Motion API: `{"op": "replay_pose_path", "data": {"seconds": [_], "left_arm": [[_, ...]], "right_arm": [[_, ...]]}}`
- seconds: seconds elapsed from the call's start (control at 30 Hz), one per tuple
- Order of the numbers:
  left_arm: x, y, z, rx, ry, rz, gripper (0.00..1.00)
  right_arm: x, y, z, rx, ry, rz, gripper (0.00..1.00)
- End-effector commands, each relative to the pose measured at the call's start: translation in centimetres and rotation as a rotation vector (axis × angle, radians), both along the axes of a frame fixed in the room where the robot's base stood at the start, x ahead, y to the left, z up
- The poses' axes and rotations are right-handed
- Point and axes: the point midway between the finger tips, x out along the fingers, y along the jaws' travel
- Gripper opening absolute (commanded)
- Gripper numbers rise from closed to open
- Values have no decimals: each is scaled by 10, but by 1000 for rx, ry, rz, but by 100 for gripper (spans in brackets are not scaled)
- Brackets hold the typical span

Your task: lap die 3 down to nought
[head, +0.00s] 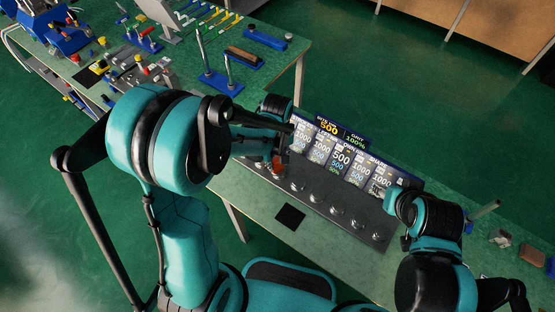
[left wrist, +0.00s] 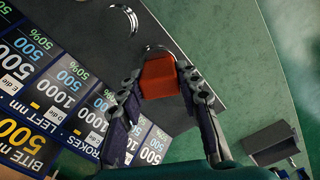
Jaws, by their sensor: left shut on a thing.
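My left gripper (head: 279,150) is over the left end of the dark station (head: 340,212). In the left wrist view the same gripper (left wrist: 160,82) is shut on a red block (left wrist: 158,76), with a silver ring partly hidden behind it. Several silver rings lie in a row along the station. Its display board (head: 340,158) reads BITE NM 500 and GRIT 100%. The middle column reads 500 in white, with 500 and 50% below; other legible columns show 1000. My right gripper (head: 387,191) is by the board's right end; its fingers are unclear.
A black square pad (head: 290,216) lies on the green bench in front of the station. A second bench (head: 290,55) behind holds a blue stand with two posts and many tools. Small blocks (head: 502,238) lie at the right. Green floor is open between benches.

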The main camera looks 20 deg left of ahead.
Motion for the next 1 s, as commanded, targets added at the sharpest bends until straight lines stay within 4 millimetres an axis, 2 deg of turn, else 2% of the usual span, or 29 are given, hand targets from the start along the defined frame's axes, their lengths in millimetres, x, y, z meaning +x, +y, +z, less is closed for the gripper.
{"op": "replay_pose_path", "data": {"seconds": [0.07, 0.73, 1.0], "left_arm": [[0, 0, -6, 0, 0, 0, 5], [0, 0, -10, 0, 0, 0, 5], [8, -3, -9, 0, 0, 0, 5]], "right_arm": [[0, 0, -6, 0, 0, 0, 40], [0, 0, -9, 0, 0, 0, 40], [0, 0, -11, 0, 0, 0, 40]]}}
